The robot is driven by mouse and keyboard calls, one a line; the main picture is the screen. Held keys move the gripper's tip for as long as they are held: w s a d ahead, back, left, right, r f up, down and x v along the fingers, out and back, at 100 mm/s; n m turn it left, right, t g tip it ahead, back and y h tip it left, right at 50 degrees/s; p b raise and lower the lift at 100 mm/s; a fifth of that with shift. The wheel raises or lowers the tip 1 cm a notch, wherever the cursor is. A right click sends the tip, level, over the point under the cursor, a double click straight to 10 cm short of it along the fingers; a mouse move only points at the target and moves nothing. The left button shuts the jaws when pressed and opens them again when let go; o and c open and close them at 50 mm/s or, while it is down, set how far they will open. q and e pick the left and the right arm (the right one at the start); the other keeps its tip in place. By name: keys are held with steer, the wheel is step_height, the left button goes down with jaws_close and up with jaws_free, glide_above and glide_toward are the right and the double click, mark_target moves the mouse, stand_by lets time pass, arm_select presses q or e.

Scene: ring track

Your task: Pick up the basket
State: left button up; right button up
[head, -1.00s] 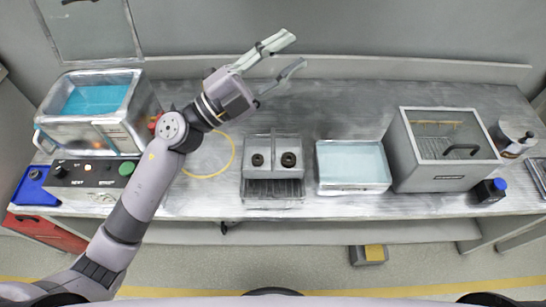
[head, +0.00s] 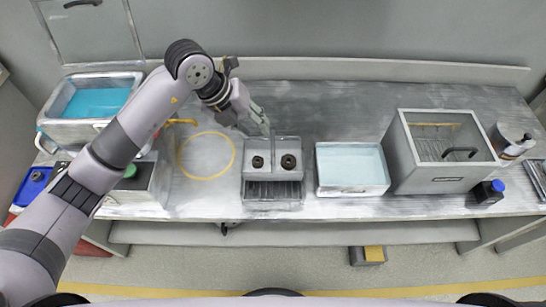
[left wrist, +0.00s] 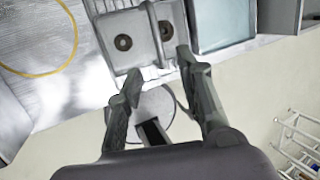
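The basket (head: 249,172) is a grey metal tray on the bench, with a raised handle across its middle and two dark rings in it. It also shows at the top of the left wrist view (left wrist: 118,62), with its handle (left wrist: 157,32) running between the rings. My left gripper (head: 262,128) is just behind the basket's back edge in the head view. In the left wrist view my left gripper (left wrist: 160,66) has its fingers apart, near the handle, with nothing held. I cannot tell whether a finger touches the basket. My right gripper is not in view.
A yellow circle (head: 181,163) marks bare bench left of the basket. A tank of blue liquid (head: 95,103) stands at the far left, behind my left arm.

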mark_target(273, 144)
arm_select(q)
steer(key=p+x, duration=0.1)
steer(key=x, duration=0.6)
steer(key=shift+d, duration=0.15)
steer(key=p+x, duration=0.1)
steer(key=x, duration=0.1)
steer(key=w+p+x, duration=0.1)
steer(key=x, duration=0.1)
steer(key=shift+f, duration=0.1)
steer(key=shift+d+f, duration=0.1)
steer(key=shift+f, duration=0.45)
steer(key=shift+f, duration=0.25)
steer(key=shift+c, duration=0.3)
jaws_close()
stand_by(0.4)
